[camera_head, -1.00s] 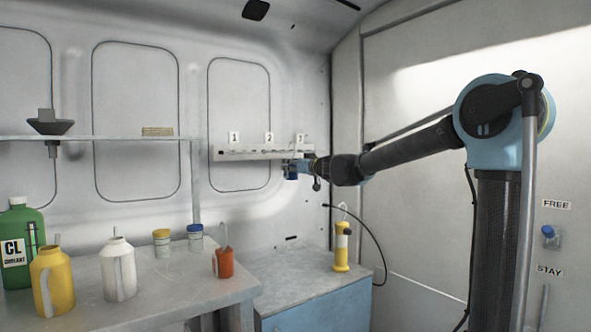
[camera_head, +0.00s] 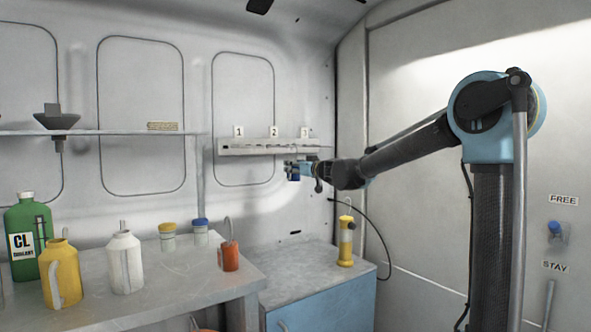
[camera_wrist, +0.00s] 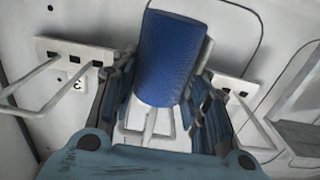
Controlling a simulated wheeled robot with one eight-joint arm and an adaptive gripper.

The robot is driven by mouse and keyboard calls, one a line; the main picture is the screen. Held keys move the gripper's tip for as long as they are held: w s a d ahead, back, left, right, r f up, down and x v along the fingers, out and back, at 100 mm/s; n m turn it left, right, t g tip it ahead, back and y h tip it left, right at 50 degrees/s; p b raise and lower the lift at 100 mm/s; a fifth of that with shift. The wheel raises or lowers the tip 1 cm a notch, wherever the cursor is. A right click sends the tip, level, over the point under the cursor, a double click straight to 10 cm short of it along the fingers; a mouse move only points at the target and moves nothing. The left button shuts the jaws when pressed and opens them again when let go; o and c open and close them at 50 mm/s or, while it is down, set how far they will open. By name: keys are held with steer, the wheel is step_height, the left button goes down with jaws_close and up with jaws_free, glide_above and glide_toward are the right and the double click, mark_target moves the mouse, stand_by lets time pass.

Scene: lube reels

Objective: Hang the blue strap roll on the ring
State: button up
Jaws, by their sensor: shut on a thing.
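The blue strap roll (camera_wrist: 167,58) is a blue cylinder between the fingers of my gripper (camera_wrist: 163,105) in the wrist view. My gripper is shut on it. In the head view my gripper (camera_head: 302,169) is small, just below the right end of the wall rack (camera_head: 235,148), near plate 3 (camera_head: 304,132). The roll is a small dark blue patch there (camera_head: 295,177). In the wrist view pale wire loops stick out from the rack, one at the left (camera_wrist: 75,92) and one at the right (camera_wrist: 253,120). More pale wire shows below the roll. I cannot tell which is the ring.
A workbench (camera_head: 185,275) at the left holds several bottles and jars. A lower blue cabinet (camera_head: 325,305) carries a yellow lamp-like object (camera_head: 345,243). A shelf (camera_head: 100,132) runs along the wall. A blue item (camera_head: 555,229) hangs between FREE and STAY labels on the right.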

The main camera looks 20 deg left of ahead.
steer(key=o, duration=1.3)
steer(key=shift+d, duration=0.1)
steer(key=v, duration=1.2)
steer(key=s+d+f+m+g+h, duration=0.3)
steer(key=s+d+f+h, duration=0.1)
steer(key=s+d+f, duration=0.7)
steer(key=s+d+f+m+g+h, duration=0.3)
steer(key=s+d+f+h, duration=0.2)
steer(key=s+d+f, duration=0.7)
steer(key=s+d+f+m+g+h, duration=0.3)
steer(key=s+d+f, duration=0.8)
steer(key=d+f, duration=0.5)
steer(key=shift+s+d+f+m+h, duration=0.15)
steer(key=shift+d+h, duration=0.15)
steer(key=shift+d, duration=0.3)
steer(key=shift+d+f+m+h, duration=0.1)
steer(key=shift+d+h, duration=0.2)
steer(key=shift+d, duration=0.3)
steer(key=shift+s+d+f+m+h, duration=0.15)
steer(key=shift+d+h, duration=0.15)
steer(key=shift+d, duration=0.3)
steer(key=shift+w, duration=0.1)
